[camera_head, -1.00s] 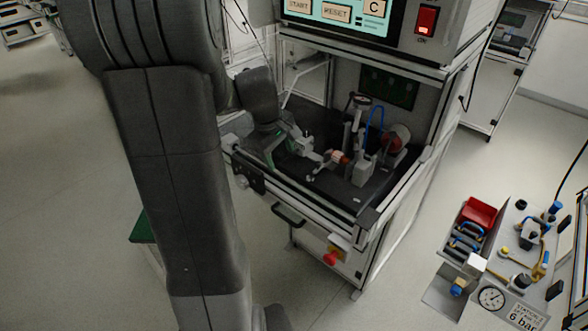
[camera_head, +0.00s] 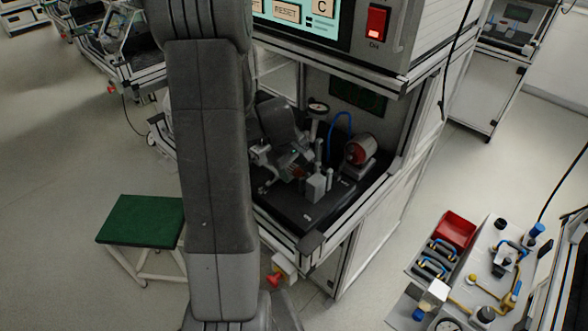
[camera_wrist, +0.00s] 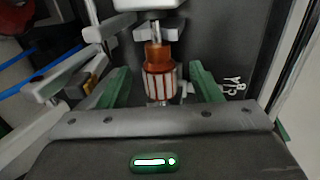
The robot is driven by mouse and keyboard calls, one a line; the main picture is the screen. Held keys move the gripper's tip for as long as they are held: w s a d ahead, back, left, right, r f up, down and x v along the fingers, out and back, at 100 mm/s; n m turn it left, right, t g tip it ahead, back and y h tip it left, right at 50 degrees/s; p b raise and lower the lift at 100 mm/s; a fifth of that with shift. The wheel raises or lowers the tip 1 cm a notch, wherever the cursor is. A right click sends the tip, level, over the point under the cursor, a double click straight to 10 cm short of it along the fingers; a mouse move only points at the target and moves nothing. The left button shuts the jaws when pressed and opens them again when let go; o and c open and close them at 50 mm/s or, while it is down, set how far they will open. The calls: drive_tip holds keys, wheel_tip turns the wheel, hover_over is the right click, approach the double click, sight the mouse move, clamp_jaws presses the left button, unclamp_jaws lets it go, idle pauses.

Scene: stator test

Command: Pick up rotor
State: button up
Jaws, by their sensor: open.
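The rotor (camera_wrist: 160,78) has a copper-coloured collar, a body with red and pale stripes, and a metal shaft. In the wrist view its shaft runs up to a grey fixture (camera_wrist: 152,30). My gripper (camera_wrist: 159,70) is open, with one green finger on each side of the rotor and a visible gap on both sides. In the head view my gripper (camera_head: 290,164) is inside the test bench, and only a small reddish part of the rotor (camera_head: 298,172) shows beside it.
The bench floor (camera_head: 300,208) is dark, with a grey block (camera_head: 316,187), a dial gauge (camera_head: 318,107), a blue hose (camera_head: 340,118) and a red round unit (camera_head: 358,150) close by. The bench frame encloses the arm. A green-topped stool (camera_head: 142,221) stands at left.

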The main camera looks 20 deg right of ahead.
drive_tip(key=c, duration=1.2)
wheel_tip(320, 180, up, 10)
drive_tip(key=shift+r+b, duration=0.1)
drive_tip(key=shift+b, duration=0.2)
drive_tip(key=shift+c, duration=0.2)
wheel_tip(320, 180, up, 5)
drive_tip(key=p, duration=0.4)
hover_over(293, 166)
drive_tip(key=shift+a, duration=0.1)
